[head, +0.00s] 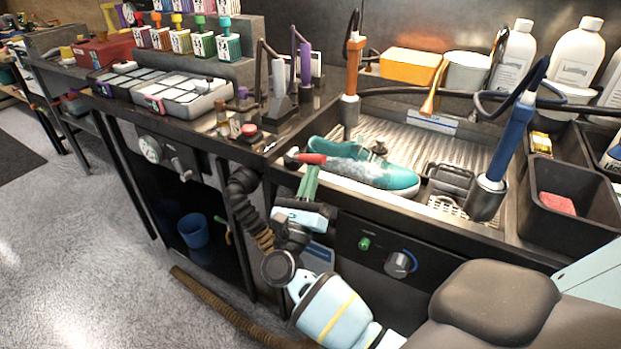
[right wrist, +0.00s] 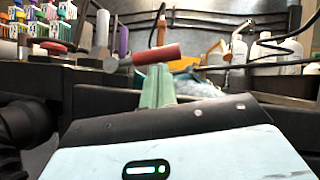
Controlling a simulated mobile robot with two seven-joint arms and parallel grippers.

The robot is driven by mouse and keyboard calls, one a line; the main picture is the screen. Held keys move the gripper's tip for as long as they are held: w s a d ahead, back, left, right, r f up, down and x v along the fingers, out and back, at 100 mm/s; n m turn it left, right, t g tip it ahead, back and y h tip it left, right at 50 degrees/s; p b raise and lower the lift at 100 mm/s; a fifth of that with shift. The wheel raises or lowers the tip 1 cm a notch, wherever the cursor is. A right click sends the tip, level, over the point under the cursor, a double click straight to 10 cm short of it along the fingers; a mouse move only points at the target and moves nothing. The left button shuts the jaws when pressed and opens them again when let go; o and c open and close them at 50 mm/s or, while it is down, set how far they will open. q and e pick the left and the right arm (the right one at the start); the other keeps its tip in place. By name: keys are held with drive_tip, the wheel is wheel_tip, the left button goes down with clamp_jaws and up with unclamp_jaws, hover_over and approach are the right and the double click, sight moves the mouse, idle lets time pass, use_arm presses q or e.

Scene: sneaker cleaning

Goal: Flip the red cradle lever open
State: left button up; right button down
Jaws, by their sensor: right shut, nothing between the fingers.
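The red cradle lever (head: 308,158) is a short red handle at the left front edge of the sink, beside the toe or heel end of a teal sneaker (head: 365,168). The sneaker lies on the ribbed sink floor with whitish foam on its side. My right gripper (head: 311,170) has green fingers, shut and empty, just below the lever. In the right wrist view the red lever (right wrist: 157,54) lies across just beyond the fingertips (right wrist: 156,72); I cannot tell whether they touch. The cradle itself is mostly hidden by the sneaker. My left gripper is not in view.
An orange-handled tool (head: 353,65) and a blue-handled tool (head: 510,135) stand upright in holders at the sink. A black bin (head: 570,215) with a red sponge is at the right. The front panel has a knob (head: 400,264).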

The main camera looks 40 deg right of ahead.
sight(308, 157)
drive_tip(key=shift+r+n+t+y+p, duration=0.55)
drive_tip(key=shift+r+n+y+p, duration=0.2)
drive_tip(key=shift+n+p, duration=0.5)
drive_tip(key=shift+r+n+t+y+p, duration=0.7)
drive_tip(key=shift+n+p, duration=0.25)
drive_tip(key=shift+n, duration=0.55)
drive_tip(key=shift+r+n+t+y+p, duration=0.45)
drive_tip(key=shift+r+n+y+p, duration=0.35)
drive_tip(key=shift+n+p, duration=0.45)
drive_tip(key=shift+r+n+y, duration=0.15)
drive_tip(key=shift+n+y, duration=0.2)
drive_tip(key=shift+n, duration=0.35)
drive_tip(key=shift+w+a+r+p, duration=0.15)
drive_tip(key=shift+w+r+p, duration=0.15)
drive_tip(key=shift+p, duration=0.1)
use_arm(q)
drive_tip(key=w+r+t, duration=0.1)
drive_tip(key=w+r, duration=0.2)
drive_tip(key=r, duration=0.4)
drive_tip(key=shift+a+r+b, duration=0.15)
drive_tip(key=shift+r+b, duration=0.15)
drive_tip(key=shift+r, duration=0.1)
use_arm(e)
drive_tip(key=shift+w+a+r, duration=0.25)
drive_tip(key=shift+w+r, duration=0.4)
drive_tip(key=shift+w+a+r, duration=0.25)
drive_tip(key=shift+w+r, duration=0.35)
drive_tip(key=shift+w, duration=0.05)
drive_tip(key=shift+w+r, duration=0.1)
drive_tip(key=shift+r, duration=0.05)
